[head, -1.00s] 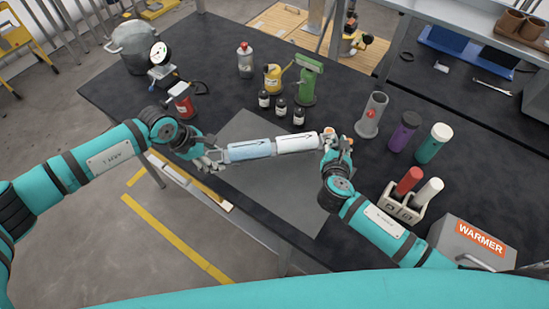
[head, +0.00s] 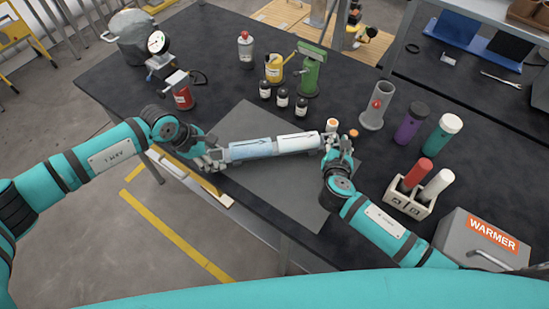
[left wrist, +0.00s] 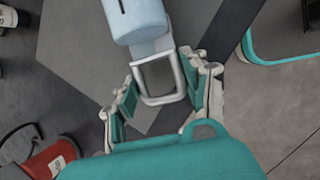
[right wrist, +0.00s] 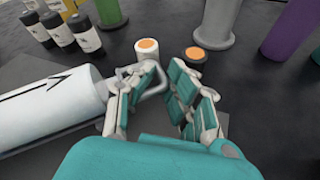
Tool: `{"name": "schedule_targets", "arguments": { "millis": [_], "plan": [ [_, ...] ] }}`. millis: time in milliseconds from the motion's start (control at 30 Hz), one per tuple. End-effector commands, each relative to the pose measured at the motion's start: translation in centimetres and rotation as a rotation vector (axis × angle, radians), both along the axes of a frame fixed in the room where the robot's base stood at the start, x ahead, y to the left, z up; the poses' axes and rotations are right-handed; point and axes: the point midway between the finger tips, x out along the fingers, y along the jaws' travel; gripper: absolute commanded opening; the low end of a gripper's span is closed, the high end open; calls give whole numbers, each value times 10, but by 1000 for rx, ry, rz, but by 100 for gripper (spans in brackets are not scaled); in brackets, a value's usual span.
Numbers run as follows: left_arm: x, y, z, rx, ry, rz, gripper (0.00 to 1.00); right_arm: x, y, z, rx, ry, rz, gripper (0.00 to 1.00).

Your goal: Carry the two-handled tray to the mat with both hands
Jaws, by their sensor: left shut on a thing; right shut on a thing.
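The two-handled tray shows as a long rounded body, light blue on its left half (head: 250,151) and white with an arrow on its right half (head: 298,142). A metal loop handle (left wrist: 158,80) shows at its blue end. My left gripper (head: 214,158) is shut on that handle. My right gripper (head: 337,147) is shut on the handle at the white end, whose loop (right wrist: 157,87) is partly hidden by a finger. The tray is held roughly level over the grey mat (head: 290,185); I cannot tell whether it touches.
Small dark bottles (head: 283,98) stand behind the mat. Two orange-topped jars, one white (right wrist: 147,50) and one dark (right wrist: 195,56), stand close by the right gripper. A grey cylinder (head: 374,108), a two-slot holder (head: 408,200) and a warmer box (head: 480,240) stand to the right.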

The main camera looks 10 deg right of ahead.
Motion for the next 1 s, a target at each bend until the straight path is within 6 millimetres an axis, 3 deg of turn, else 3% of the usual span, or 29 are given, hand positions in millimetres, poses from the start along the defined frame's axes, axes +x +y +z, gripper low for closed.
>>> {"name": "schedule_targets", "arguments": {
  "millis": [100, 133, 300, 667, 1000],
  "plan": [
    [2, -2, -9, -5, -5, 1, 1, 0, 1, -11, -1, 0, 2, 0],
    [1, -1, -6, -4, -4, 1, 50, -1, 1, -8, -1, 2, 2, 18],
    [1, -1, -5, -2, -2, 0, 69, -1, 1, -7, 0, 2, 2, 37],
    [-1, 3, 2, -1, -2, 0, 69, 0, 0, -6, 0, 0, 0, 37],
    [-12, 29, 63, -1, -4, 0, 69, 0, 0, -6, 0, 0, 0, 37]
  ]
}}
